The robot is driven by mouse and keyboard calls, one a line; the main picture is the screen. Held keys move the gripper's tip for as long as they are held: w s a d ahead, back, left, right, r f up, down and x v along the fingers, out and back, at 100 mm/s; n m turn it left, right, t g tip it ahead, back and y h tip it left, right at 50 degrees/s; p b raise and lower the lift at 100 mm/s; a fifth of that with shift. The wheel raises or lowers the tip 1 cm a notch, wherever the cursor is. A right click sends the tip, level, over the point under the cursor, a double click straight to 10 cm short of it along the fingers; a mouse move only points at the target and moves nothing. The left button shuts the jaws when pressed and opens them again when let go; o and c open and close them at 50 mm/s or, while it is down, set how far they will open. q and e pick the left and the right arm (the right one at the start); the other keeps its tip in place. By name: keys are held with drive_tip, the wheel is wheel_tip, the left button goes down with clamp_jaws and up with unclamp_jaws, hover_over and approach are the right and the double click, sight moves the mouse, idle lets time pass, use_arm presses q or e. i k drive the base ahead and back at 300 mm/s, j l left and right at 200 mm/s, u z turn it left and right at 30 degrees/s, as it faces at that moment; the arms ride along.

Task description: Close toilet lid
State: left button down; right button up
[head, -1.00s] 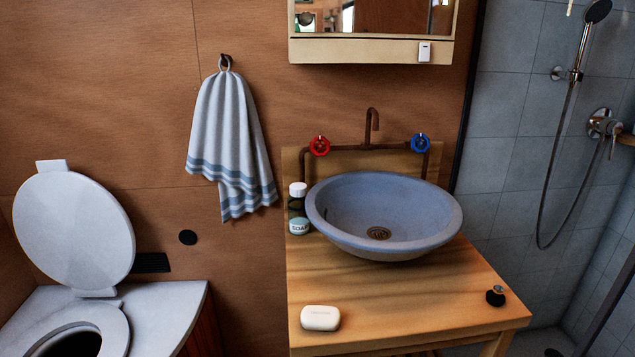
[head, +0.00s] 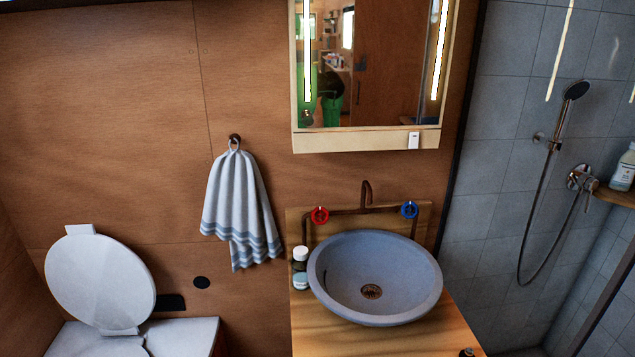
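The white toilet lid (head: 100,281) stands raised at the lower left of the head view, leaning back near the wooden wall. Below it is the white toilet top (head: 183,338), cut off by the bottom edge of the picture. Only a small part of the seat (head: 97,347) shows, and the bowl opening is out of view. Neither of my grippers is in view.
A wooden counter (head: 335,335) with a grey basin (head: 372,275) and a soap bottle (head: 300,268) stands right of the toilet. A striped towel (head: 238,205) hangs between them. A mirror cabinet (head: 365,142) is above, and a tiled shower is at right.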

sight(97, 279)
drive_tip(key=u, duration=1.3)
